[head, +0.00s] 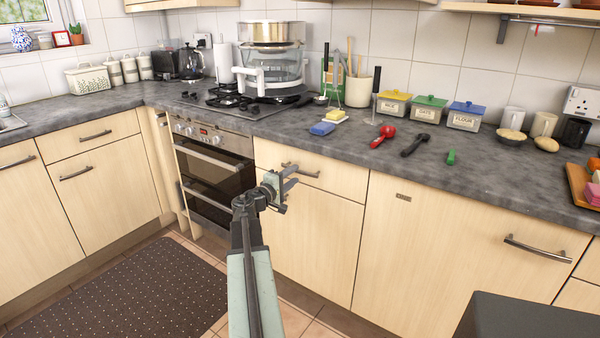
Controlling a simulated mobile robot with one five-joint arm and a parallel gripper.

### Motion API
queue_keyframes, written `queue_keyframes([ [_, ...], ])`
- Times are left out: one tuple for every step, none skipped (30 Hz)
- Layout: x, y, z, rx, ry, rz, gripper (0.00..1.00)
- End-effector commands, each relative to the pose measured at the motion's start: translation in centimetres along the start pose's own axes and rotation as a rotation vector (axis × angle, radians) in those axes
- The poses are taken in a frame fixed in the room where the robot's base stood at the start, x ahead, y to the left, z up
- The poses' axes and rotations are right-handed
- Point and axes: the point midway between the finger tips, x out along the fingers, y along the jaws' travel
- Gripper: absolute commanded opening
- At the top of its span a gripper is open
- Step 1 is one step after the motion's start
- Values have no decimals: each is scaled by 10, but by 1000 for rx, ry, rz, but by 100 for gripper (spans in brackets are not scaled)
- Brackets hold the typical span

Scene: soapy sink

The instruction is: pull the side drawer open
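A pale wood drawer (338,178) sits under the countertop, just right of the oven. Its front looks flush with the cabinet, so it appears shut. Its grey bar handle (311,173) is partly hidden behind my gripper (291,177). My gripper is in front of the left part of the handle, with its fingers apart and nothing seen between them. I cannot tell from this view whether a finger touches the handle.
The oven (214,170) stands left of the drawer, with a cabinet door (310,240) below it. The grey countertop (330,145) above holds sponges, a red scoop (383,136) and several canisters. A dark mat (130,295) lies on the floor at left.

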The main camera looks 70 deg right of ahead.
Motion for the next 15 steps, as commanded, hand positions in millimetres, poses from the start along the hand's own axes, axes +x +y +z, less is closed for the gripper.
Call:
queue_keyframes([
  [13,0,-1,0,-2,0,36],
  [19,0,-2,0,-1,0,36],
  [26,0,-2,0,-1,0,36],
  [31,0,-2,1,-2,0,36],
  [35,0,-1,1,-2,-1,36],
  [39,0,-1,1,0,-1,36],
  [41,0,-1,1,0,-1,36],
  [42,0,-1,1,1,-1,36],
  [42,0,-1,1,1,-1,36],
  [42,0,-1,1,1,-1,36],
  [42,0,-1,1,2,-1,36],
  [42,0,-1,1,2,-1,36],
  [42,0,-1,1,2,-1,36],
  [42,0,-1,1,2,-1,36],
  [42,0,-1,1,1,-1,28],
])
